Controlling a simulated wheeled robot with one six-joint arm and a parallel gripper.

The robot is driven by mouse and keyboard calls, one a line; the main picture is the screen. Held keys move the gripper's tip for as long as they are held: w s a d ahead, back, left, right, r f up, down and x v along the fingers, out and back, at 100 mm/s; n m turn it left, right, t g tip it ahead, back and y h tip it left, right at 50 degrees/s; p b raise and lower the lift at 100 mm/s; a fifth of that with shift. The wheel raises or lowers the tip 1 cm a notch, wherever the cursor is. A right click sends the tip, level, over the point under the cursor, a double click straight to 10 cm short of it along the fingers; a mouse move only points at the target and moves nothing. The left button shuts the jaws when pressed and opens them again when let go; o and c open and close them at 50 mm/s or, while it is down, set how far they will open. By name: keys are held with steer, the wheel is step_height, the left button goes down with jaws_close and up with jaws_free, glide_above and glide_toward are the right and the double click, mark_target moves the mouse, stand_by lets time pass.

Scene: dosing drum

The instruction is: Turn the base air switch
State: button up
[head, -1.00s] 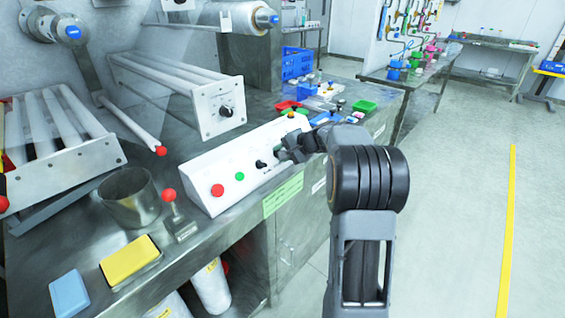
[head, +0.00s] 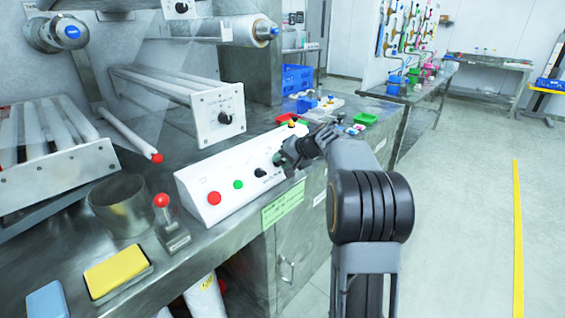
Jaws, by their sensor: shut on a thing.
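The white sloped control box (head: 205,182) stands at the bench's front edge. Its face carries a red button (head: 214,198), a green button (head: 238,184) and a black knob (head: 260,172). My gripper (head: 280,159) is at the right part of this face, just right of the black knob. It is shut on a switch knob there, which the fingers mostly hide. The labels under the controls are too small to read, so I cannot confirm its name.
A red-knobbed lever (head: 162,201), a steel cup (head: 118,208) and a yellow block (head: 117,272) are on the bench at left. A white roller panel (head: 216,118) stands behind the box. Small coloured items, including a green tray (head: 364,119), lie beyond my gripper. Open floor is at right.

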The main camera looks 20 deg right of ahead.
steer(key=o, duration=0.9)
steer(key=shift+o, duration=0.2)
steer(key=p+v, duration=0.1)
steer(key=v, duration=1.2)
steer(key=shift+s+d+r, duration=0.2)
steer(key=shift+s+r, duration=0.05)
